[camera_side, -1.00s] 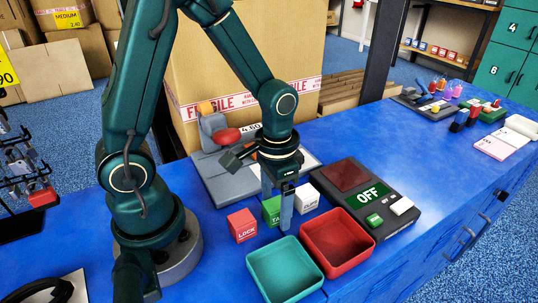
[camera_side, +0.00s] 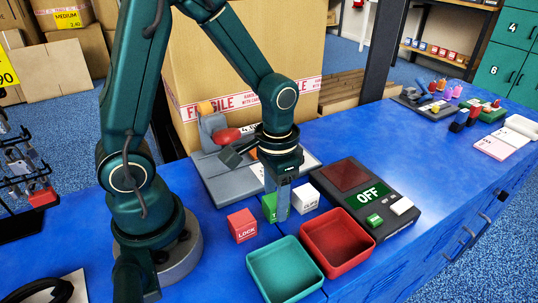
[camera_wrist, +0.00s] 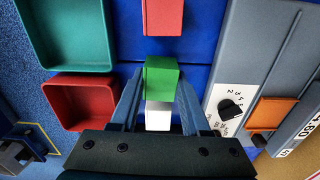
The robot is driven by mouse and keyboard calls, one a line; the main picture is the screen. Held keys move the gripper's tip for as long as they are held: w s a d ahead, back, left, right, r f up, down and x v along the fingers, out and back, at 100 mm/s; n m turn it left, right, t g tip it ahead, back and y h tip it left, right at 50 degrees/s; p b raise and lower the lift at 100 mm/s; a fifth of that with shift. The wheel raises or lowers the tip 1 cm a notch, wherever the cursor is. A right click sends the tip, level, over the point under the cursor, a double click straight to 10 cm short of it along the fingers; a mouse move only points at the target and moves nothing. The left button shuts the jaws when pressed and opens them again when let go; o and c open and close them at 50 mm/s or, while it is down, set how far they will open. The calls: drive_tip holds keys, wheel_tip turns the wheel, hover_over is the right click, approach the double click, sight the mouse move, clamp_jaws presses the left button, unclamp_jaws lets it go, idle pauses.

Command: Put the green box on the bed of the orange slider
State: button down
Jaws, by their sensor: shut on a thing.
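The green box (camera_side: 269,206) sits on the blue bench between a red box and a white box. My gripper (camera_side: 279,205) points down over it, with a finger hiding part of the box in the side view. In the wrist view the green box (camera_wrist: 161,77) is between my two fingers, and my gripper (camera_wrist: 160,85) is shut on it. An orange block (camera_wrist: 270,112), seemingly the orange slider, lies on a grey device (camera_wrist: 250,60) at the right of the wrist view. In the side view my arm partly hides this device (camera_side: 222,187).
The red LOCK box (camera_side: 242,226) and the white box (camera_side: 306,197) stand close beside the green box. A teal tray (camera_side: 285,271) and a red tray (camera_side: 337,243) are in front. A dark device reading OFF (camera_side: 366,194) is to the right.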

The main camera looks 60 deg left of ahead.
sight(275, 199)
wheel_tip(275, 199, up, 8)
drive_tip(key=shift+r, duration=0.1)
drive_tip(key=shift+s+r+m, duration=0.1)
drive_tip(key=shift+r+m, duration=0.1)
drive_tip(key=shift+m, duration=0.1)
drive_tip(key=w+a+r, duration=0.2)
drive_tip(key=w+a, duration=0.2)
drive_tip(key=a, duration=0.3)
drive_tip(key=w+a+r, duration=0.2)
drive_tip(key=w+a, duration=0.2)
drive_tip(key=a, duration=0.3)
drive_tip(key=shift+n, duration=0.6)
drive_tip(key=a+f, duration=0.1)
drive_tip(key=f, duration=0.1)
drive_tip(key=a+f, duration=0.2)
drive_tip(key=s+a+f, duration=0.1)
drive_tip(key=a+f, duration=0.1)
drive_tip(key=f, duration=0.1)
drive_tip(key=shift+a+f, duration=0.1)
drive_tip(key=shift+a, duration=0.15)
drive_tip(key=shift+f, duration=2.05)
drive_tip(key=shift+f, duration=0.15)
